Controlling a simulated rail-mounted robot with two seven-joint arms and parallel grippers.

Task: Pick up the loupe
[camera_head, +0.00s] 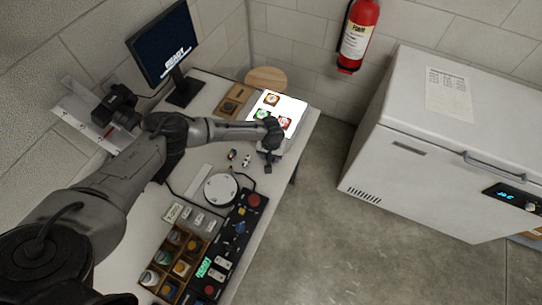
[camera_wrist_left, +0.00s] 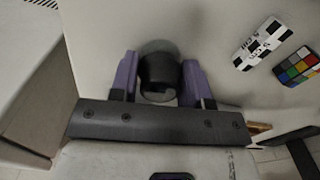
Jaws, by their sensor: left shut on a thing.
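The loupe (camera_wrist_left: 159,72) shows in the left wrist view as a short black cylinder, upright between two purple fingers. My left gripper (camera_wrist_left: 160,80) is shut on it, with a finger against each side. In the head view my left gripper (camera_head: 268,156) is at the right edge of the white table, just in front of the lit pad. The loupe is too small and covered there to make out. I cannot tell whether it touches the table top. My right gripper is not in view.
A black-and-white scale block (camera_wrist_left: 262,43) and a colour chart (camera_wrist_left: 297,65) lie right of the loupe. The lit pad (camera_head: 293,103) holds several small items. A white round device (camera_head: 220,190), a button panel (camera_head: 237,228) and a compartment tray (camera_head: 176,262) stand nearer. A white freezer (camera_head: 420,150) stands right.

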